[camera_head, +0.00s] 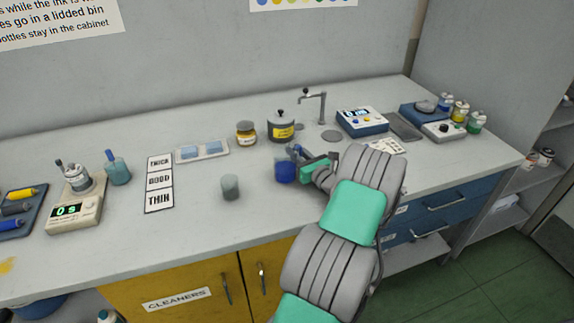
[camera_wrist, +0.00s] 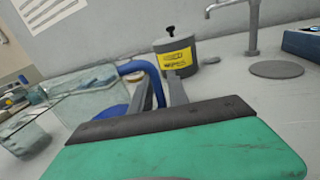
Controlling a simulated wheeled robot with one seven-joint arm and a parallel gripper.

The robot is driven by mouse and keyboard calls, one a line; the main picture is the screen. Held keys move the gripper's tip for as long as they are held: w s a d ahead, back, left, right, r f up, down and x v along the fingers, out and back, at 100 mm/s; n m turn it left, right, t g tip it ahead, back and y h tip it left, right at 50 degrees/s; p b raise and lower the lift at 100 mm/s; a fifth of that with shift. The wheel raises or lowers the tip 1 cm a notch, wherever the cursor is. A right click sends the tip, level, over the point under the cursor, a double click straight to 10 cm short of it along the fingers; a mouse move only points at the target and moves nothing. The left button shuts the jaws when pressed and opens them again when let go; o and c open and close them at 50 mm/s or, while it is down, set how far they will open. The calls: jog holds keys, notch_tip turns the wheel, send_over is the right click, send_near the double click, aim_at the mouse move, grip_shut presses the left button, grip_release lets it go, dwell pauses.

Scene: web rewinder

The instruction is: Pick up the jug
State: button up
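The jug (camera_head: 284,172) stands on the bench in the head view, showing mostly as blue. In the wrist view the jug (camera_wrist: 80,92) is clear, with a blue curved handle (camera_wrist: 142,67) and blue at its lower part. My gripper (camera_wrist: 164,90) is at the jug's right side. Its two grey fingers stand on either side of the handle, close to it; I cannot tell whether they press on it. In the head view my gripper (camera_head: 300,160) reaches the jug from the right, its fingertips small and partly hidden by the wrist.
A clear beaker (camera_head: 230,187) stands left of the jug. A grey pot with a yellow label (camera_head: 281,127) and an amber jar (camera_head: 246,133) are behind. A tap (camera_head: 322,107) and a blue instrument (camera_head: 361,122) lie back right. A scale (camera_head: 76,204) is left.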

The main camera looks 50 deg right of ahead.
jog(key=shift+w, duration=0.25)
grip_shut()
dwell(1.3)
